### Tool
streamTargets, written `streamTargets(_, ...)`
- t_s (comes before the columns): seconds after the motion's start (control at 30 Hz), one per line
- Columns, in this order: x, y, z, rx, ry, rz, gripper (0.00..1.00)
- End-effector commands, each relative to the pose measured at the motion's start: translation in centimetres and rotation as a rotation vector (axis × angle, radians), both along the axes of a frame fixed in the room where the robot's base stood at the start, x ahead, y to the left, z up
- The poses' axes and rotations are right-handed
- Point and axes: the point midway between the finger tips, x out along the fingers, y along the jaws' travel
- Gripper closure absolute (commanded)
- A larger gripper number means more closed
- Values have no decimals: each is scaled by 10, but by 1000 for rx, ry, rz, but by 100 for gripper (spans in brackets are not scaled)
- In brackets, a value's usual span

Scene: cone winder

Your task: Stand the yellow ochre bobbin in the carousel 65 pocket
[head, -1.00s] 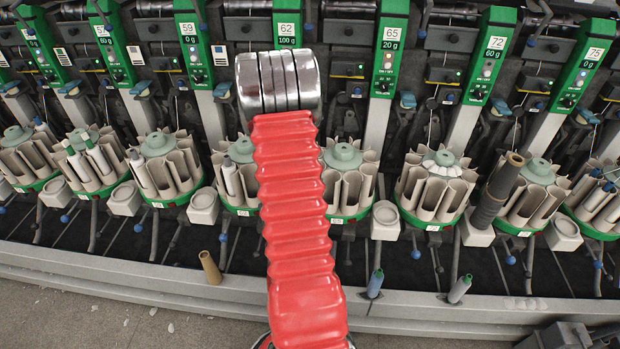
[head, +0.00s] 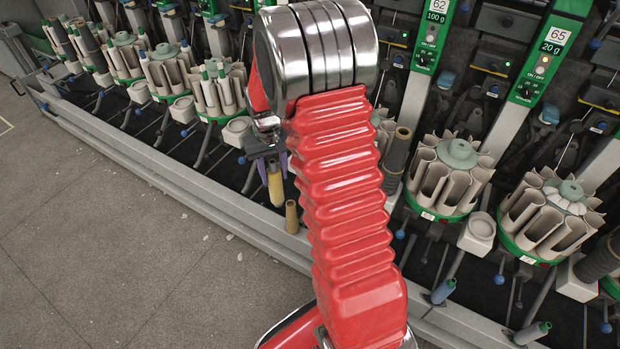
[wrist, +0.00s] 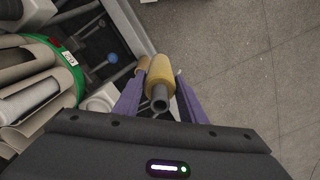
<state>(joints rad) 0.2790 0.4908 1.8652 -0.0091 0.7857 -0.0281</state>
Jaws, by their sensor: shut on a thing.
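The yellow ochre bobbin (head: 275,187) hangs roughly upright below my gripper (head: 268,163) in the head view, over the front of the machine at the left of my red arm. In the wrist view the bobbin (wrist: 159,76) sits between the purple fingers of my gripper (wrist: 158,92), its grey end towards the camera. The jaws are shut on it. The carousel 65 (head: 527,251) stands at the right of the head view, under the 65 sign, with a green base and pale upright pockets around a grey-green hub. My gripper is well to its left.
Carousel 62 (head: 424,211) stands between my arm and carousel 65. A dark cone stack (head: 396,160) rises beside it. The floor at left is open.

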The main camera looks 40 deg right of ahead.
Motion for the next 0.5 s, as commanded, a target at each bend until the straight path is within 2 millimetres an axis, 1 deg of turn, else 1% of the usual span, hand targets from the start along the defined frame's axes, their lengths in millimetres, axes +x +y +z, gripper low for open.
streamTargets(0.03, 9, 19, 10, -1, -5, 34, 81)
streamTargets(0.17, 22, 63, 31, -1, -4, 109, 81)
streamTargets(0.2, 26, 77, 38, -1, -4, 132, 81)
streamTargets(0.3, 31, 109, 52, 0, -4, 182, 81)
streamTargets(0.4, 34, 132, 63, 1, -3, 218, 81)
streamTargets(0.5, 34, 145, 70, 1, -2, 238, 81)
